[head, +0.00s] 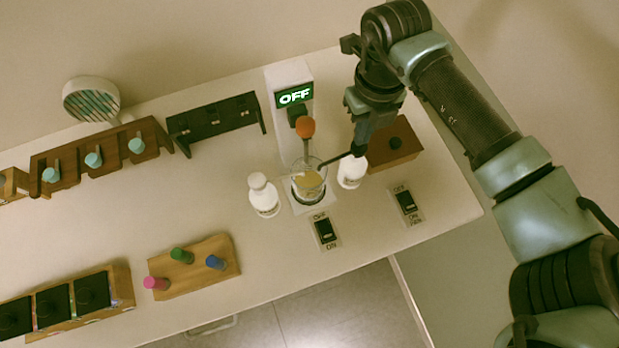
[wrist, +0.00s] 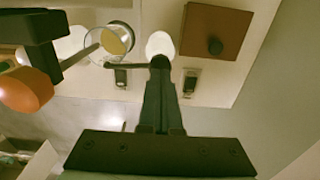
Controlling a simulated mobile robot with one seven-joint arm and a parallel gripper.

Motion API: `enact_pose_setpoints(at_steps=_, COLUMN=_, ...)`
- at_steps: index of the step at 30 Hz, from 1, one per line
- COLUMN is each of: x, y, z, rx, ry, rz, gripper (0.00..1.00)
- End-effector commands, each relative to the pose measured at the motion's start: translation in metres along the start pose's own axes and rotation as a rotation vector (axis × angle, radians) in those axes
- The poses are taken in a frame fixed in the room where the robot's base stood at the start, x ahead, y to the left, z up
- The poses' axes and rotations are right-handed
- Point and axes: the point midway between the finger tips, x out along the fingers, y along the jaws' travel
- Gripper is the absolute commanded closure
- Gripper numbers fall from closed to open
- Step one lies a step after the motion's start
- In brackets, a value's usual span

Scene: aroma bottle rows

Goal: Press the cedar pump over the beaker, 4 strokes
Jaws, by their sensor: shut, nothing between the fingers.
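A white pump bottle (head: 351,172) stands just right of the glass beaker (head: 308,184); its label is not readable, so I cannot confirm it is cedar. It also shows in the wrist view (wrist: 159,44). Its dark spout (wrist: 130,66) points left, with its end at the beaker's rim. My gripper (head: 358,148) is shut and empty, its fingertips at the dark pump head; they also show in the wrist view (wrist: 160,68). I cannot tell whether they touch it. The beaker, also in the wrist view (wrist: 118,38), holds something yellowish.
A white device (head: 290,80) reading OFF stands behind the beaker, with an orange-topped rod (head: 306,127) nearby. A second white bottle (head: 263,196) stands left. Two switches (head: 325,232) (head: 406,203) lie in front. A brown box (head: 397,146) is right. Racks fill the left side.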

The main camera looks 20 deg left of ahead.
Motion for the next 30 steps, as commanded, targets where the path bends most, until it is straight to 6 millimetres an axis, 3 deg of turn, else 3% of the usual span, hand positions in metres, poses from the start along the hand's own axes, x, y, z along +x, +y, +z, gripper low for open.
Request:
enact_pose_setpoints(at_steps=8, x=-0.006, y=0.0, z=0.0, rx=0.0, ry=-0.001, rz=-0.001, gripper=1.0)
enact_pose_setpoints(at_steps=24, x=-0.058, y=0.0, z=0.0, rx=-0.001, ry=0.0, rz=-0.001, gripper=1.0)
enact_pose_setpoints(at_steps=30, x=-0.06, y=0.0, z=0.0, rx=0.0, ry=0.0, rz=-0.001, gripper=1.0)
